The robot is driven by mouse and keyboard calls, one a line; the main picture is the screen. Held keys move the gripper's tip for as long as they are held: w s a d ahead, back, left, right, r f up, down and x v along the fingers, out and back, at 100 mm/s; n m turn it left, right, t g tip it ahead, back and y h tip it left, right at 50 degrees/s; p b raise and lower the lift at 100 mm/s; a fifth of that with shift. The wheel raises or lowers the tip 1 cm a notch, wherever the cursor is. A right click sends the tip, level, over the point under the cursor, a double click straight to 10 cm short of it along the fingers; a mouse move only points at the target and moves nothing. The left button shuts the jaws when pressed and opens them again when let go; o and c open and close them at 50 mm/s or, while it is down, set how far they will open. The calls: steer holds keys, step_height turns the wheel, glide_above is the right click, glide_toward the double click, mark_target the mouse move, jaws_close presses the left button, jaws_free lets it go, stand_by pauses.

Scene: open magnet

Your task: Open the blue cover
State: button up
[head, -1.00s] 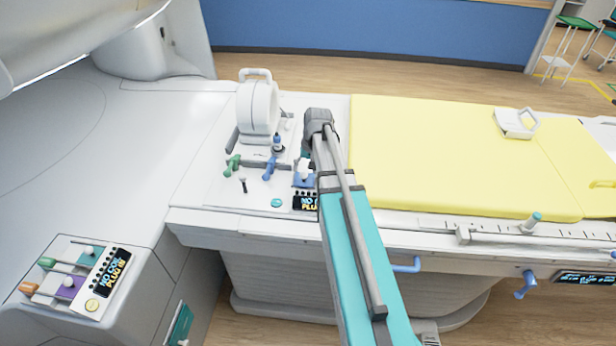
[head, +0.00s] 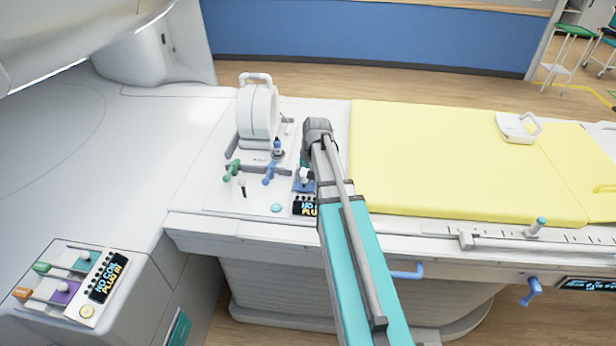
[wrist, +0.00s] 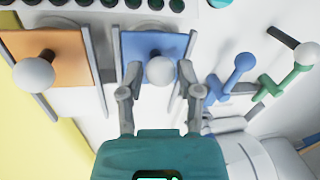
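The blue cover (wrist: 148,45) is a flat blue plate with a round white knob (wrist: 160,70), between grey rails in the wrist view. In the head view the blue cover (head: 301,186) lies on the panel beside my arm, partly hidden. My gripper (wrist: 161,72) reaches over the cover's edge in the wrist view. Its two grey fingers are open, one on each side of the white knob, with visible gaps to it. How high the fingertips are above the cover is hard to tell. In the head view the fingers are mostly hidden by my arm.
An orange cover (wrist: 50,55) with its own white knob is beside the blue one. Blue (wrist: 238,68) and green (wrist: 275,88) levers stand on the other side. A white ring-shaped coil (head: 258,112) stands behind the panel. A yellow mattress (head: 440,150) lies to the right.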

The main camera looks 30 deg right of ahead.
jaws_close()
steer(key=w+d, duration=0.1)
steer(key=w, duration=0.1)
steer(key=w+d, duration=0.2)
steer(key=w, duration=0.1)
steer(key=shift+w+d, duration=0.3)
steer(key=shift+d, duration=0.05)
steer(key=o, duration=0.6)
jaws_free()
